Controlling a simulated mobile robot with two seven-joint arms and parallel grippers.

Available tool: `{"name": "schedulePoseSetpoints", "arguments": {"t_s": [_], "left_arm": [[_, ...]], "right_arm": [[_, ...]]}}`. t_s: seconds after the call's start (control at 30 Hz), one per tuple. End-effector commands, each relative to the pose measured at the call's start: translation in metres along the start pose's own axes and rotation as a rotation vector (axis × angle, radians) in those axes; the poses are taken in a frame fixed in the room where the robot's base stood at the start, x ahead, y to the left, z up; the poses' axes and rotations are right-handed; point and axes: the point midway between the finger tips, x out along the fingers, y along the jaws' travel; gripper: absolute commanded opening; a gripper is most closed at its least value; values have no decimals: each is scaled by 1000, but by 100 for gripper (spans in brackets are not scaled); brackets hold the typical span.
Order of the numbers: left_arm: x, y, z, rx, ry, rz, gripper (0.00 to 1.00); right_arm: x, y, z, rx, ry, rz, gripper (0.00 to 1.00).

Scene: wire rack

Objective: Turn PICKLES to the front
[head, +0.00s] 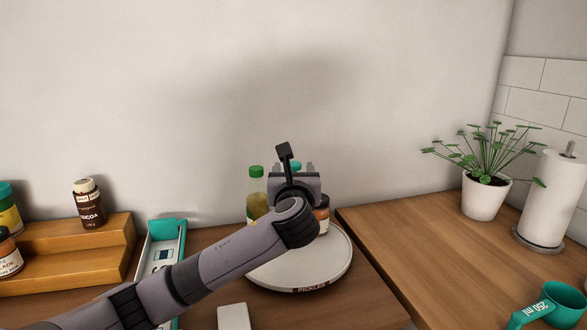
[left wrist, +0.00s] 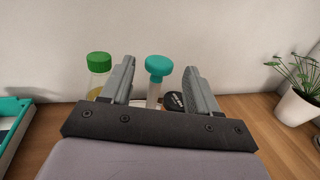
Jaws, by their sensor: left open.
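A round pale turntable (head: 330,262) stands on the wooden counter, with a dark PICKLES label (head: 312,288) on its near rim. On it are a green-capped bottle (head: 256,186), also in the left wrist view (left wrist: 98,65), and a dark-lidded jar (head: 322,216), also there (left wrist: 174,101). A teal-topped upright piece (left wrist: 158,70) shows between the fingers of my left gripper (left wrist: 160,82) in the left wrist view. The gripper (head: 294,170) is open above the turntable; whether it touches the piece I cannot tell. My forearm hides part of the turntable. My right gripper is out of view.
A stepped wooden rack (head: 75,250) with jars stands left, beside a teal tray (head: 160,245). A white block (head: 233,316) lies in front. On the right counter are a potted plant (head: 485,198), a paper-towel roll (head: 550,195) and a teal measuring cup (head: 560,300).

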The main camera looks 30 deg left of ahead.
Motion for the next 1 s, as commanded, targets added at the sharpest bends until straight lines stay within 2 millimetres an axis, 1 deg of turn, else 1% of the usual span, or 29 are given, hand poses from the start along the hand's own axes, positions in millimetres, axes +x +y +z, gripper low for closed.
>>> {"name": "schedulePoseSetpoints", "arguments": {"t_s": [0.03,0.1,0.3,1.0], "left_arm": [[-7,0,-1,0,-1,-2,60],[-14,0,0,0,-2,-1,60],[-23,0,0,1,-1,0,60],[-23,0,0,0,0,0,60]], "right_arm": [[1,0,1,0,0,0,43],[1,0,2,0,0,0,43],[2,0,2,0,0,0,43],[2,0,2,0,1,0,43]]}}
